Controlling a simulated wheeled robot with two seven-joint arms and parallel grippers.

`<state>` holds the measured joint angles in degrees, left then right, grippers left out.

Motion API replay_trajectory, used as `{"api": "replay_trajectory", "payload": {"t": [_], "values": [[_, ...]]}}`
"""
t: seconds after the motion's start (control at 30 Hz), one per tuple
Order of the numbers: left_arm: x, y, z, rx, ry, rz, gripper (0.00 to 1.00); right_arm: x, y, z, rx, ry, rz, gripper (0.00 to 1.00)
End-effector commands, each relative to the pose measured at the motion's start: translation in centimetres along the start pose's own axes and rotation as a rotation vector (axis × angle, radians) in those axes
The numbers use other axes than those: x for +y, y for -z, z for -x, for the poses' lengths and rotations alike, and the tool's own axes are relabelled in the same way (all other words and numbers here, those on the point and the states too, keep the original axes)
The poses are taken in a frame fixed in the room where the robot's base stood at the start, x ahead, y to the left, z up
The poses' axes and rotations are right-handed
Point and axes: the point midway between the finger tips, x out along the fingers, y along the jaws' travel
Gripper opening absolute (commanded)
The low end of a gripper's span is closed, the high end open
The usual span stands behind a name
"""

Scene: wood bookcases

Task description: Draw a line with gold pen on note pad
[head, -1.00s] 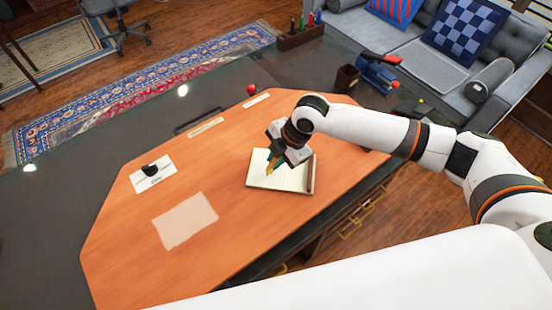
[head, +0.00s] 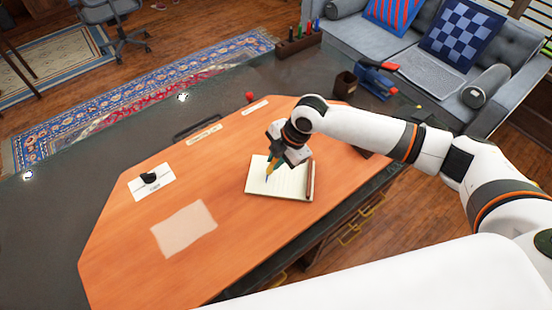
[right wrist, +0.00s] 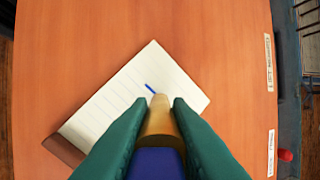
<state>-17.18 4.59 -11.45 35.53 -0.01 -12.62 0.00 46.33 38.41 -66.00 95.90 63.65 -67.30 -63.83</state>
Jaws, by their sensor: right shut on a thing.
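The note pad (head: 293,183) lies on the orange desk top, its white lined page facing up and a brown strip along its right side in the head view. In the right wrist view the pad (right wrist: 105,112) sits at an angle. My right gripper (head: 272,161) is over the pad's upper left part, its green fingers (right wrist: 159,104) shut on the gold pen (right wrist: 160,116). The pen has a gold front and a blue part behind it. It points down to the page. A short blue line (right wrist: 150,88) shows on the page just beyond the pen's front end. My left gripper is not in view.
A pale sheet (head: 184,229) and a white card with a black object (head: 149,179) lie to the left. A pen holder (head: 298,43), a dark cup (head: 346,83) and a blue and red object (head: 375,80) stand at the back. The desk's front middle is clear.

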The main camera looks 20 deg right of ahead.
Motion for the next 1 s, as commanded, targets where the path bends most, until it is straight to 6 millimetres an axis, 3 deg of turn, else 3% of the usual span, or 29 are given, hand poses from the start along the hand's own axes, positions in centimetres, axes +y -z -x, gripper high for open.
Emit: {"api": "replay_trajectory", "payload": {"t": [1.0], "values": [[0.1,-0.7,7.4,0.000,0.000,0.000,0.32,-2.0,-2.1,7.3,0.000,0.000,0.000,0.00]]}}
